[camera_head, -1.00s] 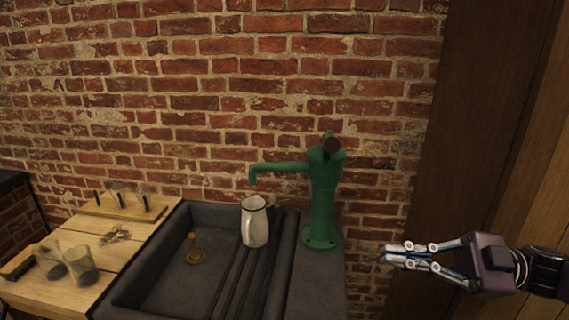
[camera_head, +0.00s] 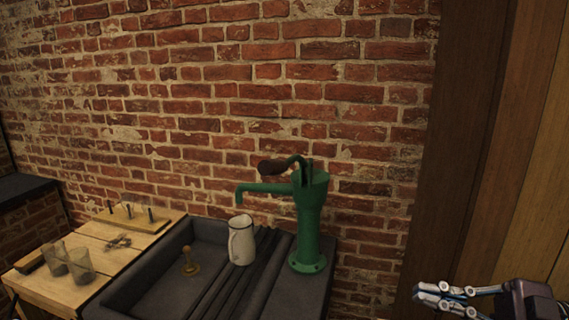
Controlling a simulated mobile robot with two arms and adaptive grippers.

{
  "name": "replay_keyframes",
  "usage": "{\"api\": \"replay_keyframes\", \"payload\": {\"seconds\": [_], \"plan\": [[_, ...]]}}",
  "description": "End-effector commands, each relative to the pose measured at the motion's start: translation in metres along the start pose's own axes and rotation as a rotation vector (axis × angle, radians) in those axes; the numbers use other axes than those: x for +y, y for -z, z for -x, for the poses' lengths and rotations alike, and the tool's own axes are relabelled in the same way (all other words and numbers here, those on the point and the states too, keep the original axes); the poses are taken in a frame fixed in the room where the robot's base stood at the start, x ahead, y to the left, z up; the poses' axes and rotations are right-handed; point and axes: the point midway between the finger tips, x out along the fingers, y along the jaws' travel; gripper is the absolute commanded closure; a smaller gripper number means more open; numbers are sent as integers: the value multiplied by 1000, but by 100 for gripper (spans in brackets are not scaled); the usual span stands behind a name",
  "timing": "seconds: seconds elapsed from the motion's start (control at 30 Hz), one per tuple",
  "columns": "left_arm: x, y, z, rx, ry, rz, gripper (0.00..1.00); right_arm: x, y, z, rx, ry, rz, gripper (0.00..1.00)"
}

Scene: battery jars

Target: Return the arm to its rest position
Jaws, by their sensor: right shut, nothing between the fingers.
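My right gripper (camera_head: 440,299) is at the lower right of the head view, with its fingers pointing left. It is shut and empty, and apart from everything on the sink. A green hand pump (camera_head: 309,225) stands on the right ledge of the dark sink (camera_head: 318,287), with its spout toward the left. A white enamel jug (camera_head: 241,241) with a dark rim stands upright below the spout. My left gripper is not in view.
A wooden table (camera_head: 98,240) left of the sink holds two glass jars (camera_head: 80,265), a rack with rods (camera_head: 131,217) and small loose pieces (camera_head: 118,242). A brass plug (camera_head: 190,262) is in the basin. A brick wall stands behind; dark wood panelling (camera_head: 455,150) is at right.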

Motion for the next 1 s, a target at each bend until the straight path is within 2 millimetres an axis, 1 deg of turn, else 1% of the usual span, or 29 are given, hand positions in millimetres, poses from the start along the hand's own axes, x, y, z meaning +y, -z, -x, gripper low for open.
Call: {"api": "replay_keyframes", "payload": {"seconds": [0.13, 0.27, 0.47, 0.57, 0.67, 0.7, 0.83, 0.97, 1.0], "plan": [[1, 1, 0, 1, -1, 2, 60, -1, -16, -14, -16, -44, -8, 100], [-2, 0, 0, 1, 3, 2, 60, -1, -35, -26, -41, -95, -16, 100], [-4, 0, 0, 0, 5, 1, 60, -3, -71, -49, -104, -201, -40, 100], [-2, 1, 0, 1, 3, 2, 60, -6, -94, -62, -154, -273, -60, 100], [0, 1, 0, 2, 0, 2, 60, -12, -123, -74, -232, -371, -97, 100], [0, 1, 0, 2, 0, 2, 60, -15, -136, -77, -271, -413, -116, 100], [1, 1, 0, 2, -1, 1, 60, -30, -176, -77, -421, -541, -187, 100], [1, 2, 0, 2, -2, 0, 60, -54, -212, -64, -596, -652, -281, 100], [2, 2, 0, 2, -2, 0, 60, -63, -222, -57, -654, -682, -316, 100]]}}
